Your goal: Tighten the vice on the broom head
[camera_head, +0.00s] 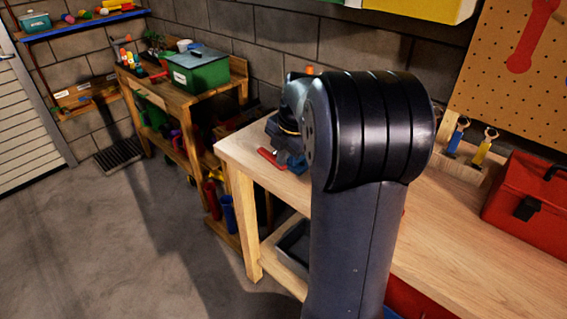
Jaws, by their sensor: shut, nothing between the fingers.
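The vice is at the near left corner of the wooden workbench (262,152), mostly hidden by my arm. A blue part of the vice (297,163) and a red piece (270,158) beside it show low on the bench top. My gripper (284,143) is a small dark shape at the vice, left of my large arm joint. It is shut and holds nothing. Its fingertips are too small and covered to make out, and I cannot tell whether it touches the vice. I cannot make out the broom head.
A red toolbox (527,205) stands at the bench's right. Tools with blue and yellow handles (482,146) stand in a wooden rack at the back. A green box (197,70) sits on another bench at left. The concrete floor (130,240) at front left is clear.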

